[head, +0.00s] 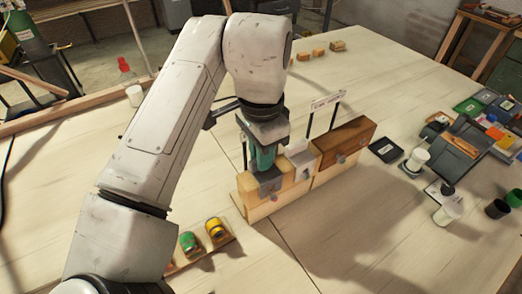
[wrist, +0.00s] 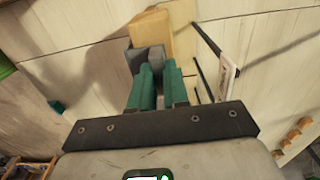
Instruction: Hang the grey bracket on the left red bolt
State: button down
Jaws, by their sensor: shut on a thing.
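My gripper (head: 263,160) points down with teal fingers over the left end of a row of wooden blocks. It is shut on a grey bracket (head: 268,184), which sits at the front of the pale left block (head: 246,190). In the wrist view the fingers (wrist: 158,72) close on the grey bracket (wrist: 146,58), with the pale block (wrist: 153,32) just beyond it. I cannot tell whether the bracket touches the block.
A brown block (head: 345,146) and a whitish piece (head: 301,164) stand to the right, with a sign (head: 326,100) on a dark post behind. Green (head: 188,242) and yellow (head: 215,228) items lie in front.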

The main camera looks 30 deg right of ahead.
jog(key=shift+f+b, duration=0.3)
jog(key=shift+f, duration=0.35)
jog(key=c, duration=1)
grip_release()
jog(key=shift+c, duration=0.2)
jog(key=shift+r, duration=0.1)
jog(key=shift+r+p, duration=3.15)
jog(key=shift+r, duration=0.35)
jog(key=shift+f, duration=0.1)
